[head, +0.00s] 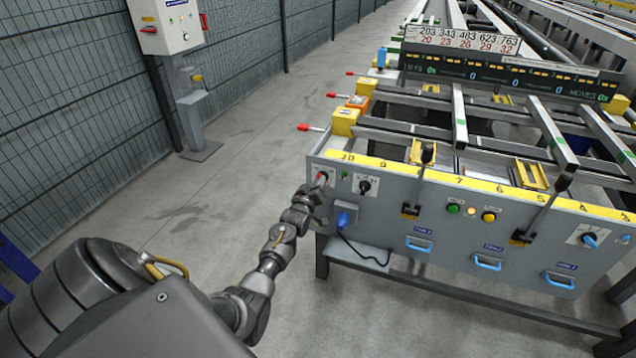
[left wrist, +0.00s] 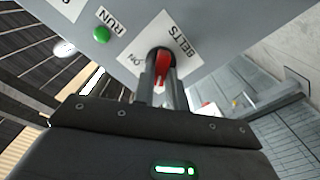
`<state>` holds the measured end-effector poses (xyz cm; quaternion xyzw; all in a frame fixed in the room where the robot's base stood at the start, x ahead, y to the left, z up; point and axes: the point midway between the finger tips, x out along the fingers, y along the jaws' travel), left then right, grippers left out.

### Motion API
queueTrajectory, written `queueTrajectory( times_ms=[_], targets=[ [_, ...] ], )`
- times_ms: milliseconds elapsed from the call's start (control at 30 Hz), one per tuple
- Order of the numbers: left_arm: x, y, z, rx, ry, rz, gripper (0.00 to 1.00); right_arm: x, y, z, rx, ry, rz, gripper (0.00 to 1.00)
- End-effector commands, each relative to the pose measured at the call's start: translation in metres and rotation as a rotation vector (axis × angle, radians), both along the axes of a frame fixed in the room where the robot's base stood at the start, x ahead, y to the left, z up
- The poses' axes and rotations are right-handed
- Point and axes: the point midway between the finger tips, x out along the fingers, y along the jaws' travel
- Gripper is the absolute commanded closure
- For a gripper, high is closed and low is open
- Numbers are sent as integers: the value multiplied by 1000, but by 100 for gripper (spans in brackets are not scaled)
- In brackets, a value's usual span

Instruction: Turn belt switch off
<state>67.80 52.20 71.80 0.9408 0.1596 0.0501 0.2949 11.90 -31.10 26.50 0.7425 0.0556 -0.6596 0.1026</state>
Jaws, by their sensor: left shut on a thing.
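The belt switch is a red knob (left wrist: 163,68) on a white plate marked BELTS (left wrist: 182,38) in the left wrist view. In the head view the red knob (head: 321,179) shows at the left end of the runout table's grey front panel (head: 400,215). My left gripper (left wrist: 163,85) is at the panel, its two fingers on either side of the red knob and shut on it. It also shows in the head view (head: 315,192). The word ON is readable on the plate; any OFF mark is hidden. My right gripper is not in view.
A green light (left wrist: 101,35) marked RUN is beside the switch plate. A black rotary switch (head: 364,186), a blue plug (head: 346,214) with a cable, and levers (head: 427,155) lie to the right. A control box post (head: 190,110) stands at the fence.

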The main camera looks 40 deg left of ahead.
Motion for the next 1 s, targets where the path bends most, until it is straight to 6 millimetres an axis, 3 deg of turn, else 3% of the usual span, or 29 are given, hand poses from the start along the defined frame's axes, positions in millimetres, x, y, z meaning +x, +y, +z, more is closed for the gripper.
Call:
queueTrajectory(
  times_ms=[400,933,967,1000],
  targets=[
    [0,0,-1,-164,-55,0,100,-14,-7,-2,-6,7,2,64],
    [0,0,-2,-185,-63,-1,100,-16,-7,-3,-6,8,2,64],
    [0,0,-2,-185,-63,-1,85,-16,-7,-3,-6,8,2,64],
    [0,0,-2,-185,-63,-1,80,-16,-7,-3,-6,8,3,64]
  ],
)
